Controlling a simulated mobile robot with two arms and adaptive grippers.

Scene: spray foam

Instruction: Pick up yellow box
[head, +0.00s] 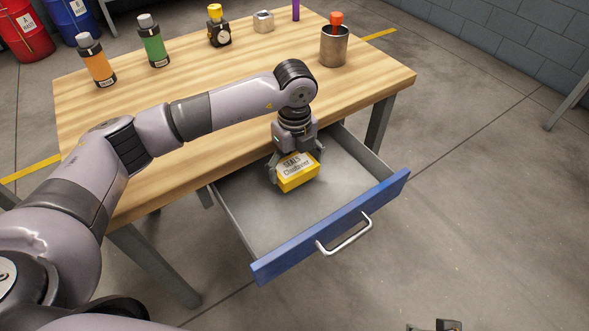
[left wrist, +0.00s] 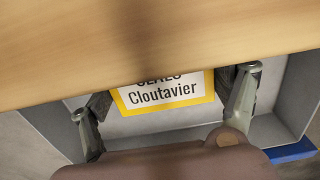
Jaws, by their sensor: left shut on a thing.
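The yellow box (head: 298,181) with a white label reading "SEALS Cloutavier" is inside the open drawer (head: 277,221), near the table edge. My left gripper (head: 296,166) reaches down over the table edge and is shut on the box, a finger on each side. I cannot tell if the box touches the drawer floor. In the left wrist view, the label side of the box (left wrist: 165,94) shows between the fingers, and the tabletop edge hides its upper part. Only a small dark tip, apparently of my right gripper (head: 435,326), shows at the bottom edge.
The wooden table (head: 235,130) overhangs the drawer's back, close to my left gripper. On it stand an orange bottle (head: 96,62), a green bottle (head: 153,43), a yellow-topped item (head: 217,28) and a metal cup (head: 333,48). The drawer's front half is clear.

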